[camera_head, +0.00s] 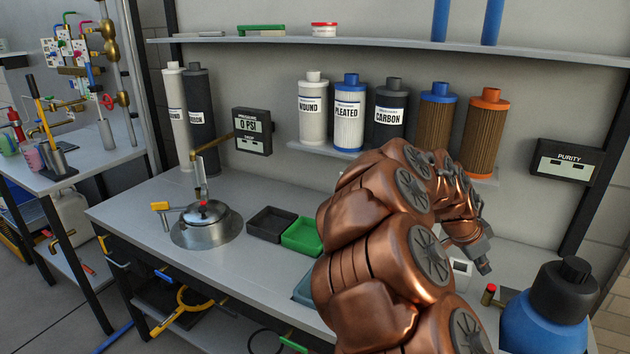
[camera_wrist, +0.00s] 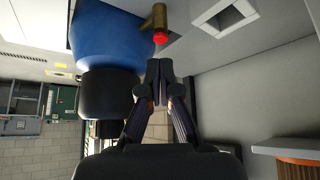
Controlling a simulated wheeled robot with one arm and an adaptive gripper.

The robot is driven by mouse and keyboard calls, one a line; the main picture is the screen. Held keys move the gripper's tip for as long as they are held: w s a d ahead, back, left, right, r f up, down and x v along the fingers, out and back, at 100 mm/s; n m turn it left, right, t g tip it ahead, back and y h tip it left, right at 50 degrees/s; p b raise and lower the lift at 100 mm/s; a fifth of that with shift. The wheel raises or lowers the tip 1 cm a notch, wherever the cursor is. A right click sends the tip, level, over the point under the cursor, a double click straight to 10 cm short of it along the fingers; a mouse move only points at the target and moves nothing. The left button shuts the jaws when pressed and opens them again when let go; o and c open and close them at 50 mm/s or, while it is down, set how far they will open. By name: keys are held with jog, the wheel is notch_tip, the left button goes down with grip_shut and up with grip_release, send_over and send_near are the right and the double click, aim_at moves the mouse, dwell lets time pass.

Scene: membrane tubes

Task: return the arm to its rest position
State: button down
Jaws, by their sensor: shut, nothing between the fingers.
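My copper-coloured arm rises in the front right of the head view and bends over the bench. My gripper (camera_head: 483,266) hangs at its end on the right, above the bench, next to the blue bottle. In the wrist view the fingers of my gripper (camera_wrist: 161,75) are together with nothing between them. The wrist view appears upside down, with the bench at the top. The arm hides part of the bench and wall behind it.
A blue bottle with a black cap (camera_head: 545,318) stands close right of my gripper, near a small red-topped brass piece (camera_head: 489,294). Filter cartridges (camera_head: 349,112) line a low shelf behind. A steel housing (camera_head: 207,228) and black (camera_head: 270,224) and green trays (camera_head: 303,236) sit left.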

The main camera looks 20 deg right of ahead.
jog(key=shift+a, duration=0.1)
jog(key=s+a+r+n+y+p, duration=0.1)
jog(key=a+r+n+p, duration=0.15)
jog(key=a, duration=0.45)
jog(key=s+a+r+n+t+y+p, duration=0.1)
jog(key=a+r+n, duration=0.15)
jog(key=a, duration=0.55)
jog(key=s+a+r+n+y+p, duration=0.1)
jog(key=a+n+y, duration=0.1)
jog(key=a+n, duration=0.35)
jog(key=s+a+n+y+p, duration=0.1)
jog(key=s+a+n+p, duration=0.1)
jog(key=s+a+n, duration=0.3)
jog(key=s+a+r+n+g+y+p, duration=0.1)
jog(key=s+a+n, duration=0.4)
jog(key=a, duration=0.9)
jog(key=shift+s+r+y+p, duration=0.25)
jog(key=shift+s+p, duration=0.35)
jog(key=shift+s, duration=0.65)
